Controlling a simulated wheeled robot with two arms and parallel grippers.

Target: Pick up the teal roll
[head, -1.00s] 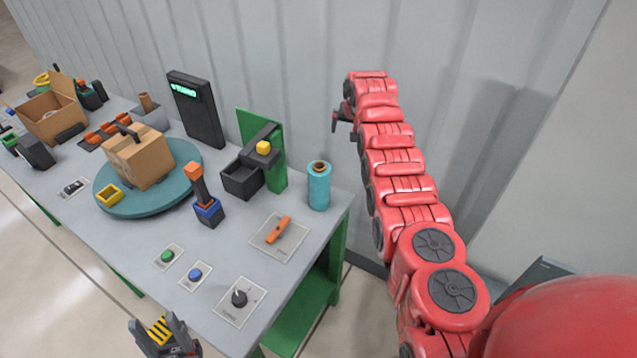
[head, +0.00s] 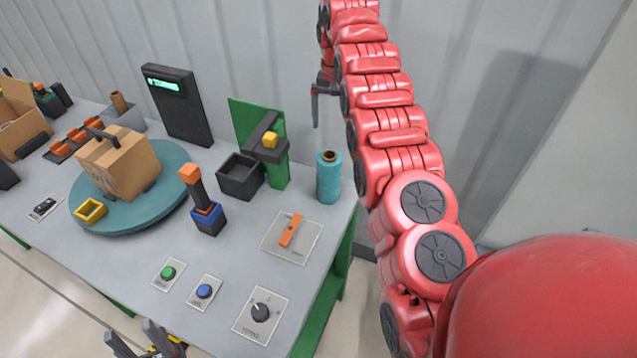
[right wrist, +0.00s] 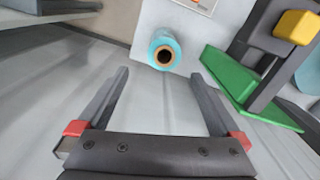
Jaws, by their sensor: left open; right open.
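The teal roll (head: 328,180) stands upright at the right end of the grey table, with a brown core showing at its top. In the right wrist view the roll (right wrist: 164,50) is seen from above, beyond and between the fingertips. My right gripper (head: 315,108) hangs above and behind the roll, near the wall, apart from it. Its two dark fingers (right wrist: 160,80) are spread and empty. My left gripper (head: 145,340) is at the bottom edge of the head view, in front of the table, open; it is partly cut off.
A green stand with a dark arm and yellow block (head: 270,140) is left of the roll. A panel with an orange switch (head: 290,232) lies in front. A turntable (head: 130,222) carries a cardboard box (head: 122,165). The corrugated wall (head: 420,60) is close behind.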

